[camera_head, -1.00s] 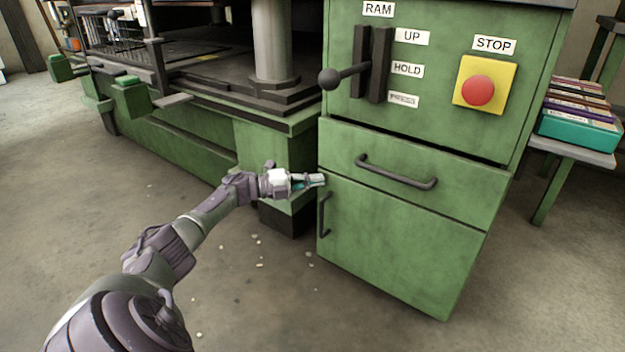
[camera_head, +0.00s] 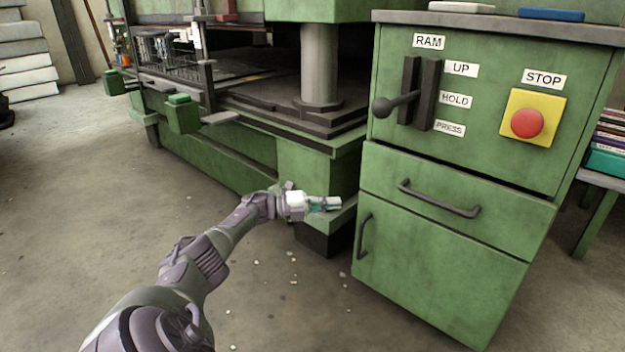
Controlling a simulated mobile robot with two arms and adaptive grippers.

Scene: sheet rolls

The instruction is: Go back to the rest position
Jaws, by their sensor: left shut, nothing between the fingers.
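My left gripper (camera_head: 332,203) is at the end of my left arm, which reaches in from the bottom left. It is shut and empty, pointing right. It shows in front of the green press base, just left of the green control cabinet (camera_head: 440,270). In the picture a small gap lies between the fingertips and the cabinet's left edge. My right gripper is not in view.
The cabinet bears a black ram lever (camera_head: 400,102) beside the HOLD label, a red stop button (camera_head: 527,123), a drawer handle (camera_head: 438,200) and a door handle (camera_head: 365,237). The green press (camera_head: 222,155) stands behind my arm. Open concrete floor (camera_head: 70,230) lies to the left.

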